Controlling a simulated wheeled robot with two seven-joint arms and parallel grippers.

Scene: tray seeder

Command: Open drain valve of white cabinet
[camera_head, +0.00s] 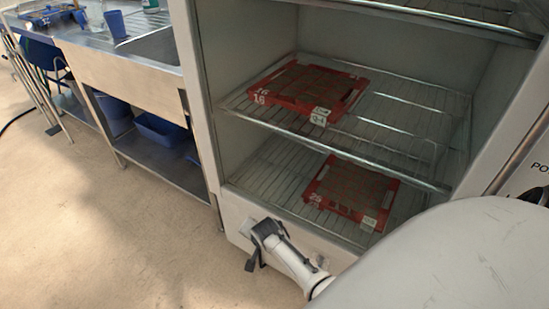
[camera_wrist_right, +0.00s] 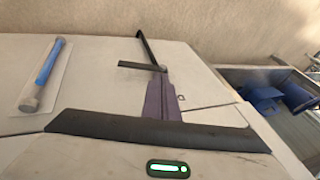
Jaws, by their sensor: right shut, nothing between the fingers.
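The white cabinet (camera_head: 235,208) stands open-fronted with its lower front panel facing me. My right gripper (camera_head: 266,236) is at this panel, near its left end. In the right wrist view its purple-grey fingers (camera_wrist_right: 160,88) are together and empty. A thin black angled part (camera_wrist_right: 148,52), which looks like the drain valve's lever, is at the fingertips. Whether they touch it cannot be told. In the head view a dark piece (camera_head: 250,263) shows just below the gripper. The valve body is not clearly visible. My left gripper is not in view.
Red trays (camera_head: 312,85) (camera_head: 352,190) lie on the wire shelves. A steel sink bench (camera_head: 135,70) with blue bins (camera_head: 158,128) below stands left of the cabinet. A blue tube (camera_wrist_right: 48,64) is on the panel. The floor in front is clear.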

